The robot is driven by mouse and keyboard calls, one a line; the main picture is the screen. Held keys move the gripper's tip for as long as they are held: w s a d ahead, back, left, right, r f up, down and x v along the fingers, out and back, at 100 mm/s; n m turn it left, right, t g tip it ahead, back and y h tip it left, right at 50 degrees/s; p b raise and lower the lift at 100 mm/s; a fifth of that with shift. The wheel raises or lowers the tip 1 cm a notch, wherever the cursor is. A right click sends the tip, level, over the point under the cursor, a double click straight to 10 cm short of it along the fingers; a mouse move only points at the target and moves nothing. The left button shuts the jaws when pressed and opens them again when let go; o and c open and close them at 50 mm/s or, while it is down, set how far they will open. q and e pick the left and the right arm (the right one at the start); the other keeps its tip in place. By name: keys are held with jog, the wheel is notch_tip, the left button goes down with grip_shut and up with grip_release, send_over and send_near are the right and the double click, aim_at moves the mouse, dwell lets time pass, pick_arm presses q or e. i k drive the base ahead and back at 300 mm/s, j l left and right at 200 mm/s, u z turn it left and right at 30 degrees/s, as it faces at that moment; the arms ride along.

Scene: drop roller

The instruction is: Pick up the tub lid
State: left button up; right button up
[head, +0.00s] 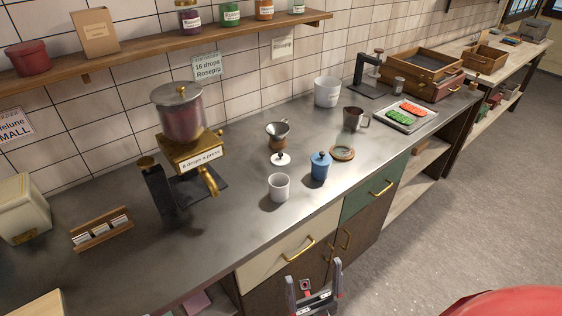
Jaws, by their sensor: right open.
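A small round white lid with a dark knob (280,159) lies on the grey counter (240,225), and looks like the tub lid. An open white tub (279,188) stands just in front of it. My right gripper (314,278) is at the bottom of the view, in front of the counter's drawers. Its two fingers are apart with nothing between them, well short of the lid. My left gripper is not in view.
A brass dispenser (185,130) stands left of the lid. A funnel on a wooden stand (278,135) is behind it, and a round wooden coaster (342,153) lies to the right. A metal jug (353,118) and a tray (405,116) are farther right.

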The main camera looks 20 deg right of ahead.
aim_at(279, 159)
jog(key=l+u, duration=0.15)
jog(key=u, duration=0.35)
jog(key=l+u, duration=0.2)
jog(key=l, duration=0.35)
jog(key=k+l+u, duration=0.1)
jog(key=l+u, duration=0.15)
jog(key=l, duration=0.35)
jog(key=k+l+u, duration=0.2)
jog(key=l, duration=0.35)
jog(key=k+l, duration=0.1)
jog(key=l, duration=0.95)
jog(key=i+l, duration=0.25)
jog(key=i, duration=0.2)
